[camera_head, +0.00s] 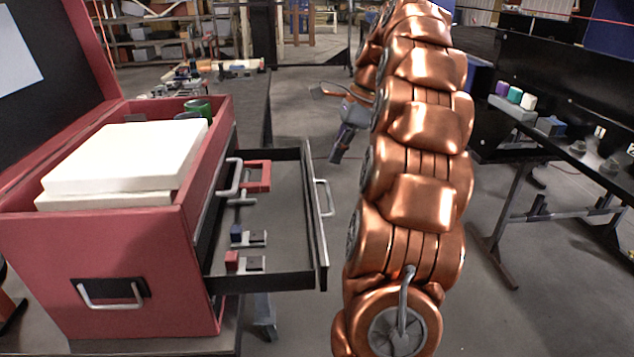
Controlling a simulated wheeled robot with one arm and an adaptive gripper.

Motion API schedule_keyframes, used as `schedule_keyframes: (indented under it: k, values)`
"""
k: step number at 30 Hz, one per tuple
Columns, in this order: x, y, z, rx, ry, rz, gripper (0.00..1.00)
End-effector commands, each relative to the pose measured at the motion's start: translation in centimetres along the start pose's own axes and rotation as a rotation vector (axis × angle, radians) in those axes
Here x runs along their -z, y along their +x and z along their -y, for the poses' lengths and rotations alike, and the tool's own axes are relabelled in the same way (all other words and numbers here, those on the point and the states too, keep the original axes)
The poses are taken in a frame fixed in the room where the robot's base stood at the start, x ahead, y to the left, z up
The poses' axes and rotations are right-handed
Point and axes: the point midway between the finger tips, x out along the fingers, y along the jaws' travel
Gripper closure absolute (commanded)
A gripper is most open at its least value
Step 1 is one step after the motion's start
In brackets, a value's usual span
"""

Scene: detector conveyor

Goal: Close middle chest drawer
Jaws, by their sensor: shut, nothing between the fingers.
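The red tool chest (120,250) stands at the left. One of its dark drawers (285,225) is pulled far out to the right, with a silver handle (322,197) on its front panel. Above it, another drawer handle (230,178) lies close to the chest's front, so that drawer looks shut. My gripper (336,158) is small and partly behind my copper arm, beyond the open drawer. Its dark fingers point down, look closed and hold nothing. It is apart from the drawer front.
The open drawer holds a red frame-like item (257,177) and several small blocks. White slabs (125,157) and green cylinders (198,107) sit in the chest's open top. A dark bench (560,140) with small items stands right. Grey floor lies between.

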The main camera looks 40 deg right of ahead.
Motion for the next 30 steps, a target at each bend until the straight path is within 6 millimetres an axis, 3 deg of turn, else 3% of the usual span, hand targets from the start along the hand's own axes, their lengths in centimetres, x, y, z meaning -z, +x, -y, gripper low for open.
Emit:
schedule_keyframes:
  k: [8,30]
  values:
    - [1.1,-0.2,0.5,0.012,0.056,0.005,1.0]
    - [0.9,6.4,0.5,0.009,0.051,0.004,1.0]
